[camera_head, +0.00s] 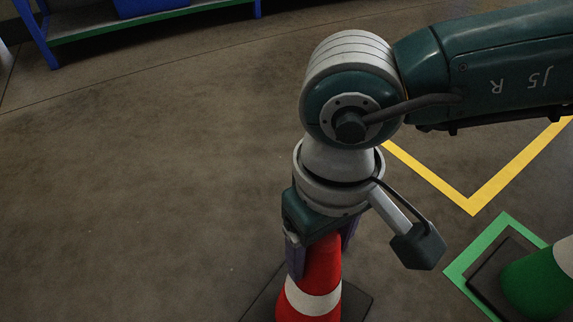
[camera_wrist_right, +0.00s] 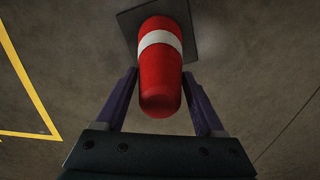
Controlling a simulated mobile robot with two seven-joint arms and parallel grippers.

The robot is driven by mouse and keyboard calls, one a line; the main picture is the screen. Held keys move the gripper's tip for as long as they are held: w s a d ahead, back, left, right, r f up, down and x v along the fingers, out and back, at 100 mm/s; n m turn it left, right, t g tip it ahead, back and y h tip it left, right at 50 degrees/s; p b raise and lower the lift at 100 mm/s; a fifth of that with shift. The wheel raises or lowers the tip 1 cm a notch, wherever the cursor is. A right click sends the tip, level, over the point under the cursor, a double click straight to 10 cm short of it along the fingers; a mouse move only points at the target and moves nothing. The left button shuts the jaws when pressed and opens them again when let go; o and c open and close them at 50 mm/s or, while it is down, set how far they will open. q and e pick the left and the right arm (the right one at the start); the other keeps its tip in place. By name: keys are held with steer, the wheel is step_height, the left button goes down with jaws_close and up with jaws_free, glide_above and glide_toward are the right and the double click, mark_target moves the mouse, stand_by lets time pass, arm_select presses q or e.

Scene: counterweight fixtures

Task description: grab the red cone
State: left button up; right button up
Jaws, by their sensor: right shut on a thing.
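The red cone (camera_head: 322,268) with a white band stands on its dark square base at the bottom middle of the head view. It also shows in the right wrist view (camera_wrist_right: 160,82), with its rounded top toward the gripper. My right gripper (camera_head: 322,262) points down over the cone, with one purple finger on each side of its upper part. In the right wrist view, the fingers (camera_wrist_right: 166,80) flank the cone. The right gripper is shut on the cone. My left gripper is not in view.
A green cone (camera_head: 535,283) on a dark base stands inside a green floor outline (camera_head: 462,268) at the right. A yellow floor line (camera_head: 473,205) lies behind it. A blue-framed bench (camera_head: 150,24) is at the back left. The floor at left is clear.

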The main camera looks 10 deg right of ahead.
jaws_close()
steer(key=shift+r, duration=0.1)
stand_by(0.3)
